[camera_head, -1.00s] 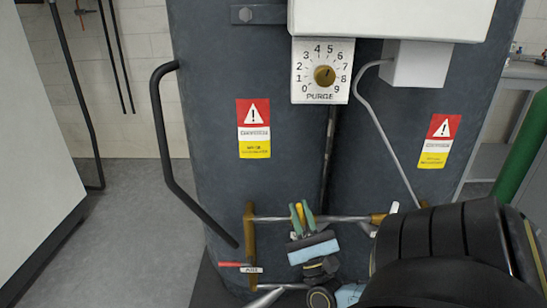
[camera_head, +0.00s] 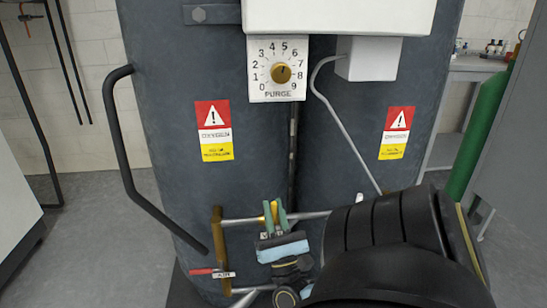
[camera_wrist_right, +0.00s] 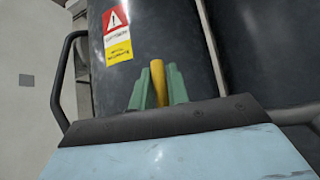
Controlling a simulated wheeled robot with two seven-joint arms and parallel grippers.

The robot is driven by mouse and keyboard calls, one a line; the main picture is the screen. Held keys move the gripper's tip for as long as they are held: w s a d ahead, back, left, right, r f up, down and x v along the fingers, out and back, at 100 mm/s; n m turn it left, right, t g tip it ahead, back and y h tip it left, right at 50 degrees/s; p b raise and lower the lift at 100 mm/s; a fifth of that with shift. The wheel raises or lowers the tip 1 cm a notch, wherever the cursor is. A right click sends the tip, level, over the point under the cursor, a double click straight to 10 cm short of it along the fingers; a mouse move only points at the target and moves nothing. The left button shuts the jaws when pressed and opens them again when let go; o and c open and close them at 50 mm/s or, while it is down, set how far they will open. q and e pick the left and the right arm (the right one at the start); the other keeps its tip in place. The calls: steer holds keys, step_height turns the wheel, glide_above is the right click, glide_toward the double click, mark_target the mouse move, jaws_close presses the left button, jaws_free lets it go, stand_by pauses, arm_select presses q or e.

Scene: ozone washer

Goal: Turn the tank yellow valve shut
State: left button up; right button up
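The dark grey tank (camera_head: 170,110) stands in front of me with pipework at its foot. The yellow valve handle (camera_head: 267,210) is low on the tank's front, at the horizontal pipe. My right gripper (camera_head: 275,212), with green fingers and a pale blue body, is at this handle. The valve's body is hidden behind the gripper. My left gripper is not in view.
A purge dial (camera_head: 281,72) is on the tank above the gripper. A red-handled valve (camera_head: 203,271) and a brass fitting (camera_head: 217,245) are left of the gripper. A black curved rail (camera_head: 127,160) runs down the tank's left side. A green cylinder (camera_head: 480,130) stands at right.

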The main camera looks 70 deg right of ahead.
steer(key=o, duration=0.4)
steer(key=shift+o, duration=0.2)
steer(key=v, duration=1.3)
steer(key=shift+f, duration=0.15)
steer(key=shift+s+a, duration=0.1)
steer(key=shift+s, duration=0.05)
